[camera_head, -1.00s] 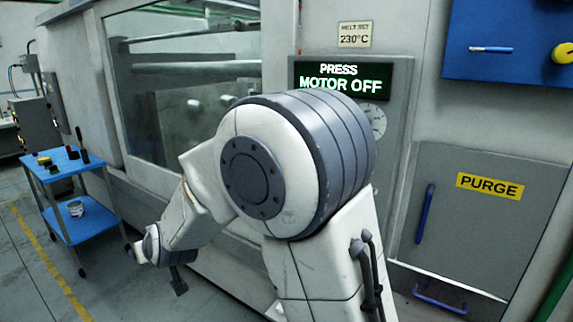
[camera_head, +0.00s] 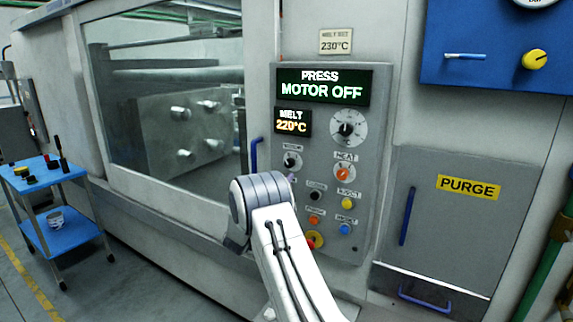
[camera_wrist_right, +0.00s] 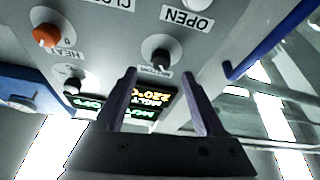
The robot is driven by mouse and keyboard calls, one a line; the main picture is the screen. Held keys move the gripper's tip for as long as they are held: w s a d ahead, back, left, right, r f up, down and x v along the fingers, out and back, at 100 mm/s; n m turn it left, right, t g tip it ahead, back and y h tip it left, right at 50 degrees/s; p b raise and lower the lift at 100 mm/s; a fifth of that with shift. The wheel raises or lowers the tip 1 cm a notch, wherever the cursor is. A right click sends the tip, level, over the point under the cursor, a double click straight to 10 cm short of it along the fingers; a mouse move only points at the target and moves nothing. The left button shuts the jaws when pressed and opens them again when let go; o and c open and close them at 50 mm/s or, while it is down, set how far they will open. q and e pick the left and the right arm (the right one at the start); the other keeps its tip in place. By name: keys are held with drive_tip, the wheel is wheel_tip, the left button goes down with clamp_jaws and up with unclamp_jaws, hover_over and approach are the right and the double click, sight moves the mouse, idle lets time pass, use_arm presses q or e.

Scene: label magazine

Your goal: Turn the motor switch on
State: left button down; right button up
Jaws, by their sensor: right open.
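The motor switch (camera_head: 291,160) is a small black knob on the grey control panel, below the melt display. The press display (camera_head: 322,85) reads "PRESS MOTOR OFF". In the right wrist view, which is upside down, the black motor knob (camera_wrist_right: 160,50) lies just beyond the fingertips, roughly in line with the gap. My right gripper (camera_wrist_right: 160,78) is open with nothing between its fingers; I cannot tell how far it is from the knob. In the head view my right arm hides most of that gripper. My left gripper is not in view.
The panel also has an orange heat knob (camera_head: 343,174), a large dial (camera_head: 348,128) and several coloured buttons. A blue handle (camera_head: 255,153) stands left of the panel. The grey purge door (camera_head: 450,235) is to the right. A blue cart (camera_head: 62,236) stands at far left.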

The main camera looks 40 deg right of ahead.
sight(288, 166)
drive_tip(key=p+x, duration=0.1)
drive_tip(key=x, duration=0.3)
drive_tip(key=shift+w+d+r+p, duration=0.1)
drive_tip(key=shift+d+r+p, duration=0.15)
drive_tip(key=shift+p, duration=0.1)
drive_tip(key=shift+w+d+r, duration=0.15)
drive_tip(key=shift+w+d, duration=0.2)
drive_tip(key=shift+d, duration=0.2)
clamp_jaws()
